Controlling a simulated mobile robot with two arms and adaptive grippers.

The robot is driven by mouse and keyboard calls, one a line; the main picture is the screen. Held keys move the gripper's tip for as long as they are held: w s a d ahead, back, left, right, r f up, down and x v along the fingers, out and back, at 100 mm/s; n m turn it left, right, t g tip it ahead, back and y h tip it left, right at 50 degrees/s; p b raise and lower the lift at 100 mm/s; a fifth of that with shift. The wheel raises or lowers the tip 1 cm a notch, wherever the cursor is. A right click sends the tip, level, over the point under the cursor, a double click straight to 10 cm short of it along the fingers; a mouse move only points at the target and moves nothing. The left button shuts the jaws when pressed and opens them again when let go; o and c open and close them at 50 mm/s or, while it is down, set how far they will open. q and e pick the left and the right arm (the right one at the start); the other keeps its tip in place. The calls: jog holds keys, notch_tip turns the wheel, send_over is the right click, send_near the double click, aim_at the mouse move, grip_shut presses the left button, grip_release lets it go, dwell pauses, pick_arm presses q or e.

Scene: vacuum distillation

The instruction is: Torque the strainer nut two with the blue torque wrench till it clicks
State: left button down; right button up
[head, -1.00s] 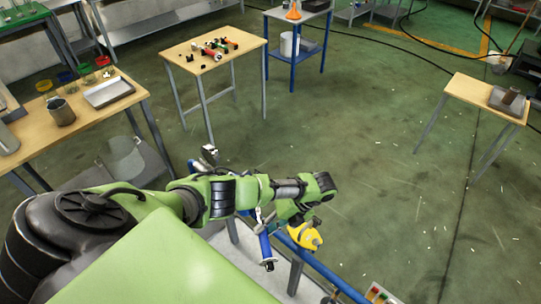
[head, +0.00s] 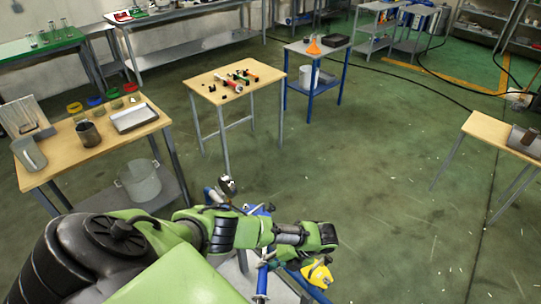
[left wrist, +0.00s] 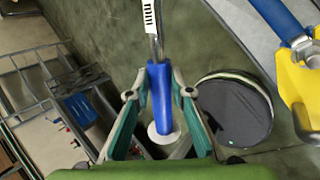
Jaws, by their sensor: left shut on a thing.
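My left gripper (left wrist: 161,94) is shut on the blue handle of the torque wrench (left wrist: 160,80). The wrench's metal shaft, with a white scale, runs out of the top of the left wrist view, so its head is out of that picture. In the head view the blue handle (head: 263,278) hangs below my left gripper (head: 266,260). A yellow fitting (left wrist: 303,80) on a blue pipe stands to the right of the wrench, apart from it; it also shows in the head view (head: 318,274). I cannot make out strainer nut two. My right gripper is not in view.
A wooden table (head: 205,82) holds several small tools. A left-hand table (head: 62,162) holds a tray and vessels, with a pot on its lower shelf. A blue-framed table (head: 300,47) bears an orange funnel. The green floor between the tables is mostly clear.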

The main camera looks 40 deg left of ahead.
pick_arm(q)
jog(key=shift+s+a+r+m+t+p, duration=0.3)
jog(key=shift+s+a+m+p, duration=0.3)
jog(key=shift+p, duration=0.3)
jog(key=shift+a+f, duration=0.3)
jog(key=shift+a, duration=0.05)
jog(key=shift+s+a+m+t+y, duration=0.3)
jog(key=shift+m, duration=0.2)
jog(key=a+m, duration=0.1)
jog(key=s+a+m+t, duration=0.1)
jog(key=a, duration=0.1)
jog(key=shift+s, duration=0.2)
